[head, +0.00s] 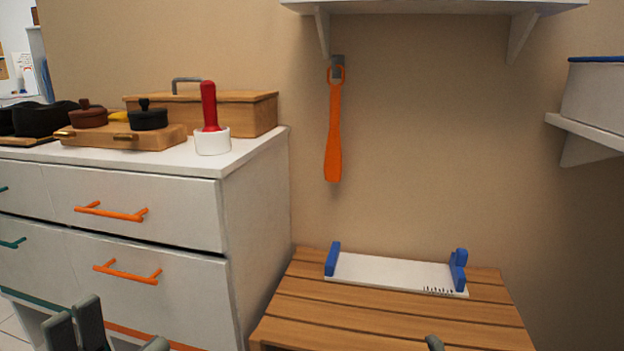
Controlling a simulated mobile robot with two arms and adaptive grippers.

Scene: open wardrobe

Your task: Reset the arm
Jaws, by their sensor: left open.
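My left gripper (112,334) shows at the bottom left edge, in front of the white drawer cabinet (262,235). Its grey fingers are spread apart, and I see nothing between them. The lower part of this gripper is cut off by the frame. A small grey tip of my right gripper (434,343) shows at the bottom edge, in front of the wooden slatted bench (400,328). The rest of it is out of the frame, so I cannot see its jaws.
A white tray with blue ends (390,272) lies on the bench. An orange shoehorn (334,130) hangs on the wall. The cabinet top holds a wooden box (235,108) and a red-handled item (209,105) in a white cup (212,142). Orange drawer handles (112,213) stick out.

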